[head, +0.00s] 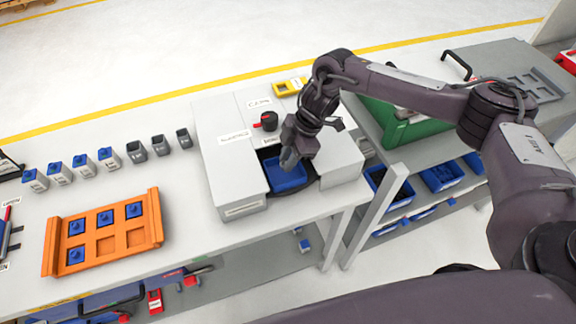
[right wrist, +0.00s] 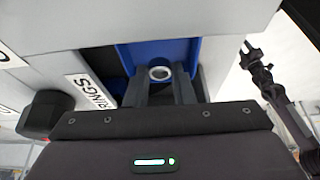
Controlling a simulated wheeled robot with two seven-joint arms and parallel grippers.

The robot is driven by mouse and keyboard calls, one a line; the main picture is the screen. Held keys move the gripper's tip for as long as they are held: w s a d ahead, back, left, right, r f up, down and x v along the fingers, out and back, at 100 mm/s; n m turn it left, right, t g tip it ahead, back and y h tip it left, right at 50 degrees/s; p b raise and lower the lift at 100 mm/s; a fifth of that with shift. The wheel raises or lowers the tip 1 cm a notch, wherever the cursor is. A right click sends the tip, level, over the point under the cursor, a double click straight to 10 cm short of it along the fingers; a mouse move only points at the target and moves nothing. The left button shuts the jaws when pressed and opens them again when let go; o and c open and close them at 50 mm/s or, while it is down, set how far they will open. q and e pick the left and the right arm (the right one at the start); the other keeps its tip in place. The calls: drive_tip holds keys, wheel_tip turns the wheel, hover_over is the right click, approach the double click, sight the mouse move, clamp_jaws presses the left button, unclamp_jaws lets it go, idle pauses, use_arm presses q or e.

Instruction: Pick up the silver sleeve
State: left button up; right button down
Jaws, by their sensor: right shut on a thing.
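The silver sleeve (right wrist: 160,72) shows as a small metal ring between the fingers of my right gripper (right wrist: 160,88) in the right wrist view. The right gripper is shut on it, over a blue bin (right wrist: 190,48). In the head view my right gripper (head: 290,158) points down at the blue bin (head: 288,178) in the recess of the white machine, and the sleeve cannot be made out there. A dark arm, probably my left, shows at the right of the right wrist view with its small gripper (right wrist: 252,52); its jaws are too small to judge.
White machine housings (head: 233,170) flank the bin closely. A black knob (head: 268,121) is behind it. An orange tray (head: 104,234) with several blue pieces lies on the table at left. A green crate (head: 408,128) stands at right.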

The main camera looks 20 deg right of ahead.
wheel_tip(320, 180, up, 8)
drive_tip(key=shift+f+b, duration=0.1)
drive_tip(key=shift+b, duration=0.85)
wheel_tip(320, 180, up, 8)
drive_tip(key=s+d+f+m+t+h, duration=0.1)
drive_tip(key=s+f+m+t+h, duration=0.1)
drive_tip(key=m, duration=0.7)
drive_tip(key=s+d+f+m+t+h+b, duration=0.1)
drive_tip(key=s+d+f+m+t+h, duration=0.1)
drive_tip(key=m, duration=0.7)
drive_tip(key=shift+s+t, duration=0.4)
drive_tip(key=shift+s, duration=0.35)
